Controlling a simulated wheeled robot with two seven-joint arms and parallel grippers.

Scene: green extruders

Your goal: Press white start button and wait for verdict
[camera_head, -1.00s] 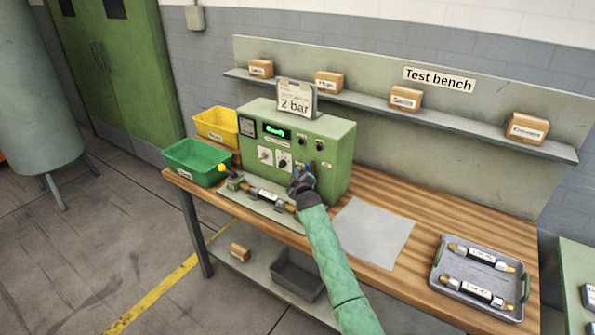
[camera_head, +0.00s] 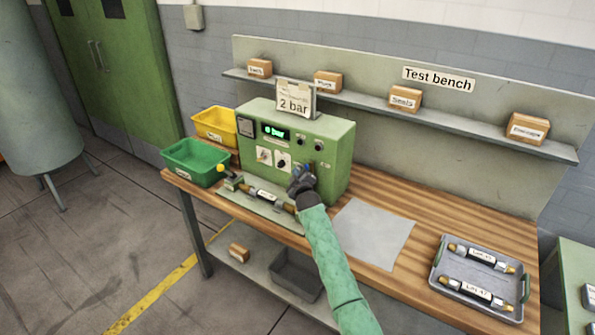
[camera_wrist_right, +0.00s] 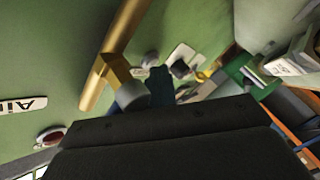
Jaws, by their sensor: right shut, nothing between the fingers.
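The green test machine (camera_head: 325,150) stands on the wooden bench, with a lit display (camera_head: 274,131) that appears to read "0 bar". My right gripper (camera_head: 300,180) is shut and empty, with its tips at the lower right of the machine's front panel. The white start button cannot be made out; the gripper covers that part of the panel. In the right wrist view a dark finger (camera_wrist_right: 162,88) is close to the green panel, beside a brass pipe (camera_wrist_right: 118,50). A labelled part (camera_head: 266,197) lies in the fixture before the machine. My left gripper is not in view.
A green bin (camera_head: 196,175) and a yellow bin (camera_head: 228,117) stand left of the machine. A grey tray (camera_head: 437,283) with two labelled parts is at the bench's right end. A grey sheet (camera_head: 373,233) lies between. A shelf (camera_head: 460,125) with several small boxes runs behind.

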